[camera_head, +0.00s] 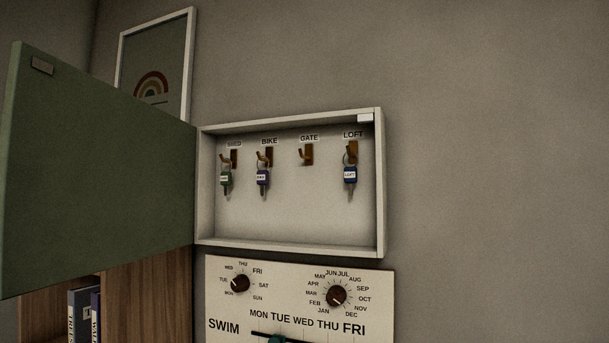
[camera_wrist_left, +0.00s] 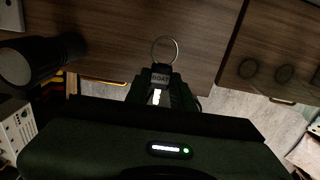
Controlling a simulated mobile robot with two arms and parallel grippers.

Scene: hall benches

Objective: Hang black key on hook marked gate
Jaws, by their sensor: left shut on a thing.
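In the left wrist view my left gripper (camera_wrist_left: 160,94) is shut on the black key (camera_wrist_left: 160,76). Its ring (camera_wrist_left: 165,50) stands free beyond the fingertips, and its tag has small lettering that looks like "BOAT". In the head view the key cabinet (camera_head: 290,246) is open on the wall. The hook marked GATE (camera_head: 307,154) is empty. A green-tagged key (camera_head: 225,178) hangs on the leftmost hook, a purple-tagged key (camera_head: 262,178) on the BIKE hook and a blue-tagged key (camera_head: 350,175) on the LOFT hook. Neither gripper shows in the head view.
The green cabinet door (camera_head: 100,170) swings out to the left. A board with dials (camera_head: 300,290) is below the cabinet. The wall right of it is bare. In the wrist view wooden furniture (camera_wrist_left: 130,40) lies beyond the key, and a dark cylinder (camera_wrist_left: 25,62) is at left.

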